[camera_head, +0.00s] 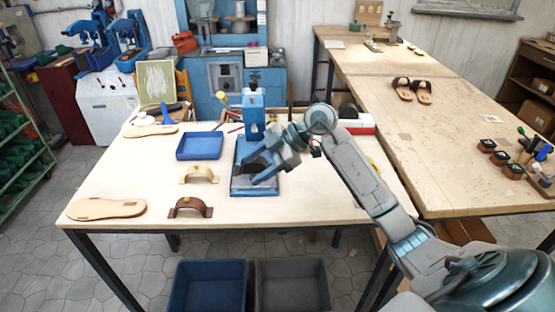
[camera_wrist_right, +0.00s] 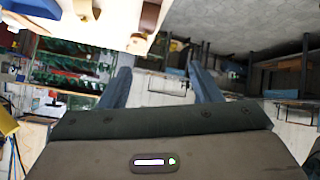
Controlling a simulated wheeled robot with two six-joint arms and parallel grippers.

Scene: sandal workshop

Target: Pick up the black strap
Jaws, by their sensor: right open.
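A black strap (camera_head: 251,165) appears as a dark curved shape on the base of the blue press (camera_head: 243,185), partly hidden behind my right gripper (camera_head: 258,172). My right gripper is in front of and over the press base, its fingers pointing left. Its two fingers stand wide apart with nothing between them in the right wrist view (camera_wrist_right: 162,85). The black strap does not show clearly in the right wrist view. I cannot tell whether the gripper touches it. My left gripper is not in view.
A tan strap (camera_head: 200,174), a brown strap (camera_head: 190,207) and a sandal sole (camera_head: 106,209) lie to the left on the table. A blue tray (camera_head: 200,146) sits behind the straps. Two bins (camera_head: 208,288) stand below the front edge. Free tabletop lies front right.

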